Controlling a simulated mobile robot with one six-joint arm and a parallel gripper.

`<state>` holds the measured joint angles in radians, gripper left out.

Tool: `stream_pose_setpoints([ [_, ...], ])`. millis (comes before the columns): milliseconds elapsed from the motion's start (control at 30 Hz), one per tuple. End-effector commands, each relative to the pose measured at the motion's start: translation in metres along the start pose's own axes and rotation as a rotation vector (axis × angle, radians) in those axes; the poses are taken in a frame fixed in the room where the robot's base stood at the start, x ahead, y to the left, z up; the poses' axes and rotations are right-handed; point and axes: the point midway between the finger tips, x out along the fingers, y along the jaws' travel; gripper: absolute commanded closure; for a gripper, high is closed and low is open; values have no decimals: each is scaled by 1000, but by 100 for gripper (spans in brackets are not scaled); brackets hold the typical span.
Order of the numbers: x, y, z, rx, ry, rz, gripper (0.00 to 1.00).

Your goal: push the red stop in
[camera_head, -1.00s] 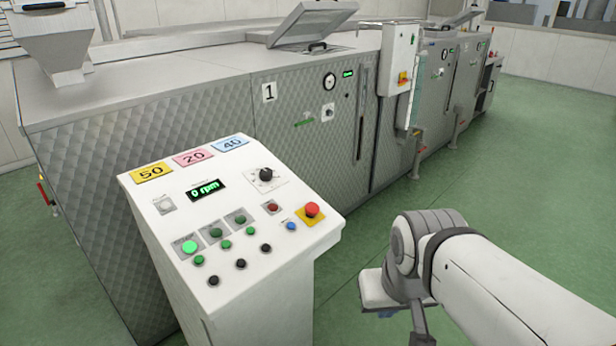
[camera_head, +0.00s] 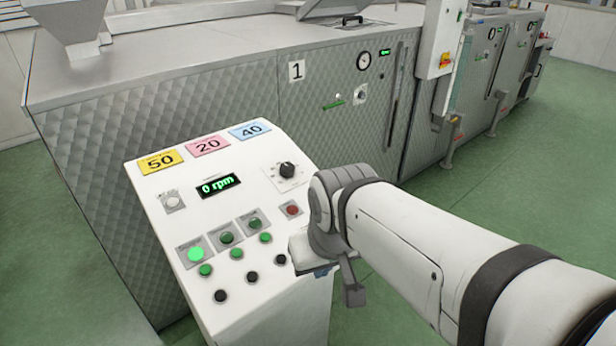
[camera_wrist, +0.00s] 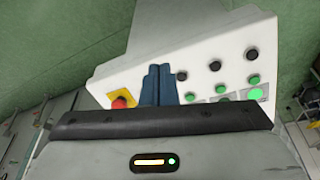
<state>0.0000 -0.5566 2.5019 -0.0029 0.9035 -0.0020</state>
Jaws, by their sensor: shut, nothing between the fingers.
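The red stop (camera_wrist: 120,102) is a red mushroom button on a yellow plate (camera_wrist: 126,96) on the sloped control panel. It shows in the wrist view, left of my fingers, its lower part cut off by the gripper housing. In the head view my wrist hides it. My gripper (camera_wrist: 159,70) shows two dark blue fingers pressed together with nothing between them. They are over the panel face, between the red stop and the black buttons. I cannot tell whether they touch the panel. The console (camera_head: 160,215) stands upright, its display reading 0 rpm.
Near my wrist are a dark red button (camera_head: 292,210), a black knob (camera_head: 287,170), green buttons (camera_head: 237,253) and black buttons (camera_head: 252,275). A lit green button (camera_head: 195,254) is at the left. The steel machine (camera_head: 180,100) stands behind. Green floor (camera_head: 530,170) is open at right.

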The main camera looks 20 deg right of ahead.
Motion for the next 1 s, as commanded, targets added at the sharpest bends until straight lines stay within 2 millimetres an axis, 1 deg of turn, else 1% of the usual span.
stream_pose_setpoints([
  [133,0,0,0,0,1,0,100],
  [200,0,1,-3,-3,-1,0,100],
  [267,-1,5,-12,-11,-6,-2,100],
  [300,-2,-1,-21,-24,-9,-4,100],
  [367,-5,5,-39,-48,-17,-10,100],
  [467,-10,31,-78,-102,-29,-26,100],
  [500,-11,44,-93,-129,-31,-36,100],
  [567,-14,64,-114,-167,-32,-50,100],
  [600,-15,77,-126,-193,-31,-59,100],
  [700,-18,108,-150,-251,-22,-79,100],
  [800,-20,129,-164,-296,-13,-93,100],
  [833,-20,134,-166,-305,-11,-96,100],
  [900,-22,140,-170,-322,-7,-100,100],
  [1000,-23,143,-172,-329,-5,-102,100],
])
